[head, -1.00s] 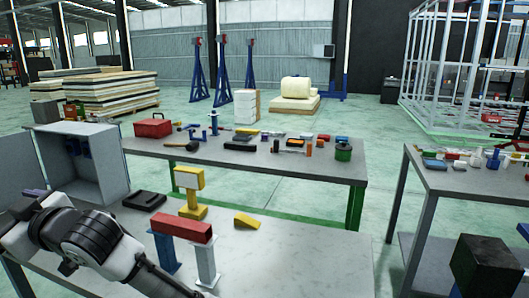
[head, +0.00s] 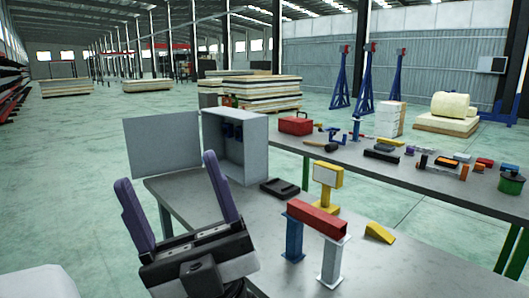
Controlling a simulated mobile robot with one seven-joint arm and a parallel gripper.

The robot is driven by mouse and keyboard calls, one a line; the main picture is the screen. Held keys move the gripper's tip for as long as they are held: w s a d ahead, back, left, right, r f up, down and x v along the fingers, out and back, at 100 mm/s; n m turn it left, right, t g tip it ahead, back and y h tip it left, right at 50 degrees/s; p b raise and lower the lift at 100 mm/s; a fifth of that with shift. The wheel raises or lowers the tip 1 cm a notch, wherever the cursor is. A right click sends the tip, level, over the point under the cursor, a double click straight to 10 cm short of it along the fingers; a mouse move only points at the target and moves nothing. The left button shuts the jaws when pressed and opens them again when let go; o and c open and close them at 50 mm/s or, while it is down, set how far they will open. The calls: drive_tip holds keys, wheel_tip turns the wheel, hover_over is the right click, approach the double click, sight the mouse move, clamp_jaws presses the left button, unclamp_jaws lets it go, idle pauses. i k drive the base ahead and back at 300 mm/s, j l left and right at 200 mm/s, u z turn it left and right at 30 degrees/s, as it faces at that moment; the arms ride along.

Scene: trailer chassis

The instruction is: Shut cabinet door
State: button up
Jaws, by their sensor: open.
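In the head view, a grey cabinet (head: 254,148) stands on the near table, at its far left corner. Its door (head: 163,143) is swung wide open to the left, showing its flat grey face. Dark blue items (head: 233,131) are inside the cabinet. My gripper (head: 175,190) is in front of the door and cabinet, nearer to the camera, with two purple fingers pointing up. The fingers are wide apart with nothing between them. I cannot tell the gap between the fingers and the door, but no contact shows.
On the near table (head: 374,279) are a black tray (head: 280,188), a yellow stand (head: 326,188), a red beam (head: 317,219) on blue and grey posts, and a yellow wedge (head: 379,232). A second table (head: 420,180) behind holds a red toolbox (head: 295,124) and tools. Floor left of the door is clear.

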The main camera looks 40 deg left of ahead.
sight(160, 143)
drive_tip(key=j+z, duration=0.1)
drive_tip(key=j, duration=1.65)
drive_tip(key=j+z, duration=0.1)
drive_tip(key=j, duration=0.95)
drive_tip(key=j+z, duration=0.15)
drive_tip(key=j, duration=0.4)
drive_tip(key=k+j, duration=0.1)
drive_tip(key=j, duration=0.4)
drive_tip(key=j+z, duration=0.15)
drive_tip(key=j, duration=0.35)
drive_tip(key=k+j+z, duration=0.1)
drive_tip(key=j, duration=0.4)
drive_tip(key=k+j, duration=0.15)
drive_tip(key=j, duration=0.4)
drive_tip(key=k+j+z, duration=0.15)
drive_tip(key=j, duration=0.35)
drive_tip(key=j+z, duration=0.1)
drive_tip(key=j, duration=0.4)
drive_tip(key=k+j, duration=0.15)
drive_tip(key=j, duration=0.35)
drive_tip(key=j+z, duration=0.25)
drive_tip(key=j, duration=0.75)
